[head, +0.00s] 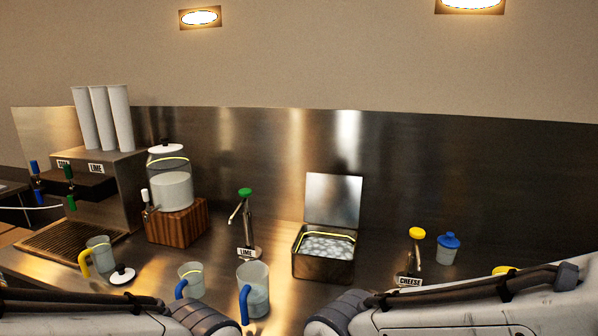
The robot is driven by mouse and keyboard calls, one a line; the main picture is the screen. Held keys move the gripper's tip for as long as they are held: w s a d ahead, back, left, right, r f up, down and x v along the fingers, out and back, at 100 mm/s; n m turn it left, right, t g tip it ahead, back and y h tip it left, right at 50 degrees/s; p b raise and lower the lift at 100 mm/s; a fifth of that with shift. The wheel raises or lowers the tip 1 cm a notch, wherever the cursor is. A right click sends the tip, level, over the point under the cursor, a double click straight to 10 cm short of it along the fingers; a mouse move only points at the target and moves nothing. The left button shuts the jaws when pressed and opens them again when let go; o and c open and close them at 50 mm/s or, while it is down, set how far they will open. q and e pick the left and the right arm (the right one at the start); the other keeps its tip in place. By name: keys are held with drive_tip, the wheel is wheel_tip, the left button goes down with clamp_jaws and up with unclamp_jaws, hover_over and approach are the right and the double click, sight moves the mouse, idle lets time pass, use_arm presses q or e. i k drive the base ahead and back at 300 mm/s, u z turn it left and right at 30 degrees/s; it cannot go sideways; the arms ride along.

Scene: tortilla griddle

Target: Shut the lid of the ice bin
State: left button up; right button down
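The ice bin (323,267) is a small metal box on the counter, right of the middle of the head view. It is full of pale ice cubes (325,246). Its lid (333,201) stands open, raised upright at the back edge of the bin. My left arm comes in at the bottom left and my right arm at the bottom right, both nearer than the bin. Neither gripper's fingers show in the head view.
A lime pump (245,225) stands left of the bin and a cheese pump (414,255) right of it. Blue-handled cups (255,290) stand at the front left. A glass dispenser (171,185) sits on a wooden block (177,222). A blue-lidded container (448,250) is at the right.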

sight(330, 199)
drive_tip(key=u, duration=0.5)
drive_tip(key=i, duration=0.7)
drive_tip(key=u, duration=0.25)
